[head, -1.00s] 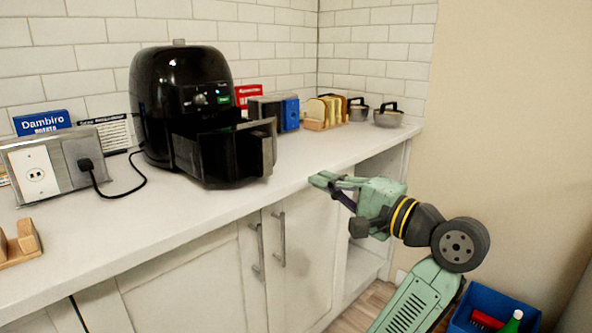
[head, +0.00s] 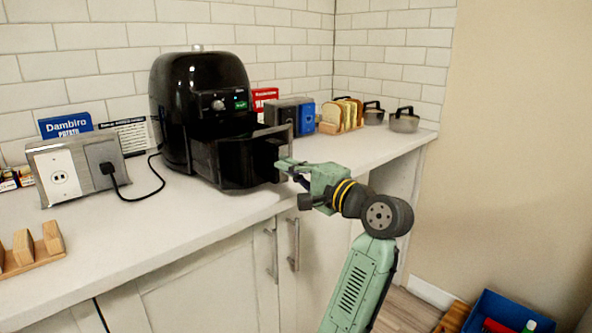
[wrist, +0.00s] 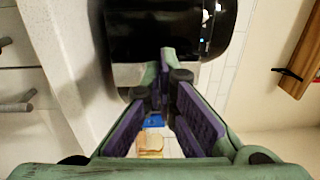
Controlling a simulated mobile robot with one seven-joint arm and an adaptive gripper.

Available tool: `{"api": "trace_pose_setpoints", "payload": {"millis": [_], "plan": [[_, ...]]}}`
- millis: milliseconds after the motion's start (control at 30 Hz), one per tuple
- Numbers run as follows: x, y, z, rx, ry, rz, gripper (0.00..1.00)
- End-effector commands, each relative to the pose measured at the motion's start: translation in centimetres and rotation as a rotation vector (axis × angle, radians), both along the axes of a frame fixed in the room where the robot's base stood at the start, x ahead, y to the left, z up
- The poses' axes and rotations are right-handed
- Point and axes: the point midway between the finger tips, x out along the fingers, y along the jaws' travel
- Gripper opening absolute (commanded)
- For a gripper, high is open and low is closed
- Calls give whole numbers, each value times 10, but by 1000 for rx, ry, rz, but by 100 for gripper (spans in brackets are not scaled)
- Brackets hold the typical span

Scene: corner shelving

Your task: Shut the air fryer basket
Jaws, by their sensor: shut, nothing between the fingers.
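The black air fryer (head: 200,95) stands on the white counter against the tiled wall. Its basket (head: 238,162) is pulled out toward the front right, with the handle (head: 284,145) at its front. My gripper (head: 283,164) is shut and empty, with its fingertips at the handle end of the basket. I cannot tell whether they touch it. In the wrist view, the purple-padded fingers of my gripper (wrist: 166,60) point toward the dark air fryer body (wrist: 165,30), which fills the top.
A metal outlet box (head: 75,165) with a plugged-in black cord stands left of the fryer. A blue item (head: 306,117), a bread rack (head: 340,115) and two lidded pots (head: 404,120) stand to the right. The counter front (head: 150,225) is mostly clear. A blue crate (head: 505,312) is on the floor.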

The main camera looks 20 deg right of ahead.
Motion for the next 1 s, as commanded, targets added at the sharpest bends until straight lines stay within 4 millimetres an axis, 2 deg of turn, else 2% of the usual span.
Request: {"api": "trace_pose_setpoints", "payload": {"millis": [267, 467, 667, 1000], "plan": [[1, 0, 0, 0, 0, 1, 0], [14, 7, 1, 1, 2, 5, 0], [50, 20, 3, 1, 2, 5, 0], [122, 46, 2, 1, 2, 4, 0]]}}
